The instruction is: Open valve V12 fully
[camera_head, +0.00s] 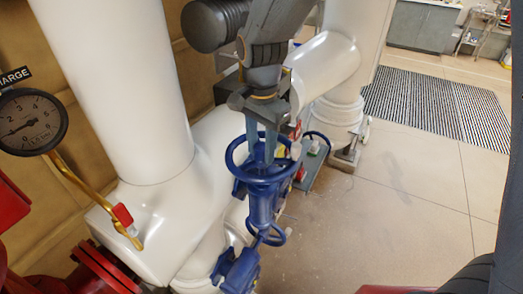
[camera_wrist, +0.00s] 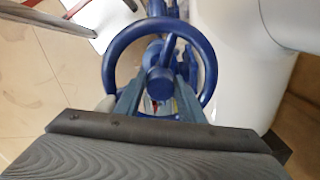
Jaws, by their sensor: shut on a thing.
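A blue valve with a round handwheel (camera_head: 233,163) stands among the white pipes in the head view, in the middle of the picture. The same handwheel fills the top middle of the wrist view (camera_wrist: 109,60), with its hub and spokes inside the rim. My gripper (camera_head: 262,160) reaches down from above into the wheel, its fingers inside the rim. In the wrist view my gripper (camera_wrist: 158,92) is shut on the handwheel, at a spoke or the hub; the exact contact is partly hidden. No label reading V12 can be made out.
A pressure gauge (camera_head: 30,122) and a brass pipe with a red-handled tap (camera_head: 124,217) are at left. Thick white pipes (camera_head: 120,80) stand close to my arm. Open floor (camera_head: 400,200) and a striped mat (camera_head: 435,103) lie right.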

